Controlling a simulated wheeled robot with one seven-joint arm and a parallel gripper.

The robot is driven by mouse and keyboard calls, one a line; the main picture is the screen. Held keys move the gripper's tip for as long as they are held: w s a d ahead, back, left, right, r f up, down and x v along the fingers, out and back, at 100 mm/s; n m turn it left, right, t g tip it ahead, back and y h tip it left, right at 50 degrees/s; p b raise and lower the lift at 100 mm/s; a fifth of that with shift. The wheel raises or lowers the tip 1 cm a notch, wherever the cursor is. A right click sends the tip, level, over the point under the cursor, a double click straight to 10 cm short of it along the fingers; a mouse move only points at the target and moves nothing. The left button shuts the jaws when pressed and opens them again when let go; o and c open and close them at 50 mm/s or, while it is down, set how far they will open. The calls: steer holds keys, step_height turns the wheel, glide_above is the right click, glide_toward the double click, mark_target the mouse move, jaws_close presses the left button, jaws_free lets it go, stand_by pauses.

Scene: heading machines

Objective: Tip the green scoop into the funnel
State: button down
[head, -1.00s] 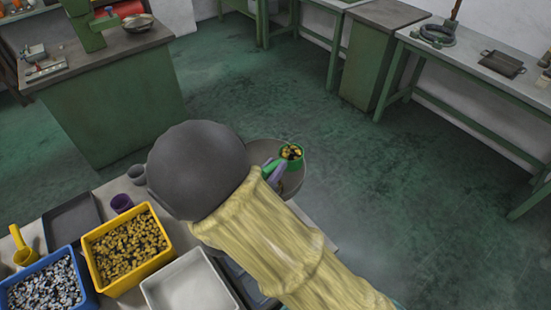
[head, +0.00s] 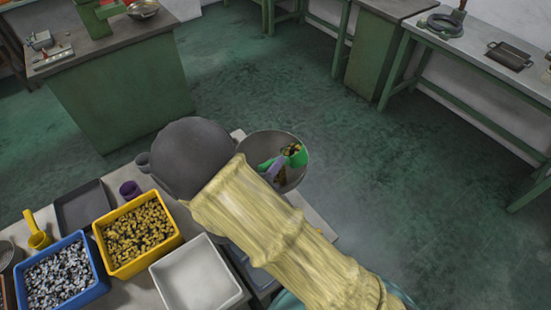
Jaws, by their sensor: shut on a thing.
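The green scoop (head: 298,158) is in the head view, over the funnel, and tilted. Dark and yellow small pieces show at its mouth. The grey funnel (head: 290,140) is a wide round bowl at the far edge of the table, with some brownish pieces visible inside it below the scoop. My gripper (head: 275,168) is shut on the scoop's green handle above the funnel's left side. My arm, in a yellowish sleeve with a dark round part, hides the table in front of the funnel and part of the funnel's rim.
On the table are a yellow bin (head: 138,236) of brass-coloured pieces, a blue bin (head: 62,278) of silvery pieces, an empty white tray (head: 196,276), a dark tray (head: 82,207), a purple cup (head: 130,189) and a yellow scoop (head: 37,236). Green floor lies open beyond the table.

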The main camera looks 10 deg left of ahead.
steer(key=shift+s+a+r+n+p, duration=0.15)
steer(key=shift+a+n+p, duration=0.2)
steer(key=shift+n+p, duration=0.45)
steer(key=n, duration=0.1)
steer(key=p, duration=0.1)
steer(key=n, duration=0.1)
steer(key=shift+w+a+f+n+p, duration=0.2)
steer(key=shift+w+f+n+p, duration=0.1)
steer(key=shift+w+p, duration=0.1)
steer(key=shift+a+f+n+p, duration=0.15)
steer(key=shift+n+p, duration=0.4)
steer(key=shift+a+f+n+p, duration=0.15)
steer(key=shift+n+p, duration=0.35)
steer(key=shift+n, duration=0.05)
steer(key=n, duration=0.1)
steer(key=a+f+n+p, duration=0.1)
steer(key=f+n, duration=0.1)
steer(key=shift+w+a+f+n+g+h+p, duration=0.1)
steer(key=shift+w+a+n+g+h+p, duration=0.05)
steer(key=shift+w+n+g+h+p, duration=0.2)
